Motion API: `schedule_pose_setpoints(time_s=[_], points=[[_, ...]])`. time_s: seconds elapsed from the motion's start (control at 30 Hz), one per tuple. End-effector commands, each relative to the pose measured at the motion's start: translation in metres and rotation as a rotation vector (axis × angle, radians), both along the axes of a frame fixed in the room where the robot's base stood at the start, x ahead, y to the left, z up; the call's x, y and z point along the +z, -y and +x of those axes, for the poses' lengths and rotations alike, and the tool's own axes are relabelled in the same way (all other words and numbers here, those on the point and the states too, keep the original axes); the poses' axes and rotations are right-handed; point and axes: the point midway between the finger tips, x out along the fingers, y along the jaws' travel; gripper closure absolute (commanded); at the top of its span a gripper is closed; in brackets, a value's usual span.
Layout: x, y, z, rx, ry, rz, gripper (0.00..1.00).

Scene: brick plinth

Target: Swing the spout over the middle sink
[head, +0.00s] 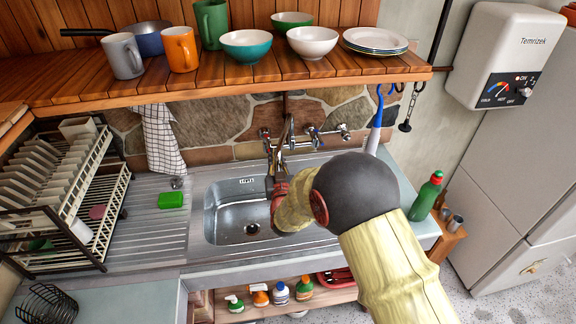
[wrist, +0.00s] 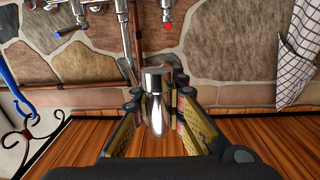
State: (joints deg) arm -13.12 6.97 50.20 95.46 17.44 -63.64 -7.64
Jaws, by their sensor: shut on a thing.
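The metal spout runs from the wall tap (head: 290,143) down toward my gripper (head: 276,186). In the wrist view its chrome end (wrist: 156,103) sits between the two fingers of my gripper (wrist: 157,112), which is shut on it. The steel sink (head: 225,205) has one visible basin, with a drain near its front. My gripper and the spout end are over the right part of this basin. My arm hides the basin's right edge and the counter beyond it, so I cannot tell whether more basins lie there.
A wooden shelf (head: 220,87) with bowls, mugs and plates hangs above the tap. A dish rack (head: 75,200) stands left, and a green sponge (head: 171,200) lies on the drainboard. A green bottle (head: 426,196) stands right of my arm. A checked towel (head: 162,140) hangs behind.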

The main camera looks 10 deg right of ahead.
Motion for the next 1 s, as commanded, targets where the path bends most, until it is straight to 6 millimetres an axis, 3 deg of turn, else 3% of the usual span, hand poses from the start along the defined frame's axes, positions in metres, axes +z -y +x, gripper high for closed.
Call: schedule_pose_setpoints(time_s=[0.1, 0.4, 1.0], points=[[-0.003, -0.021, 0.01, 0.004, 0.004, 0.001, 1.0], [-0.001, -0.049, 0.032, 0.0, 0.003, 0.0, 1.0], [0.004, -0.058, 0.043, -0.005, 0.006, 0.001, 1.0]])
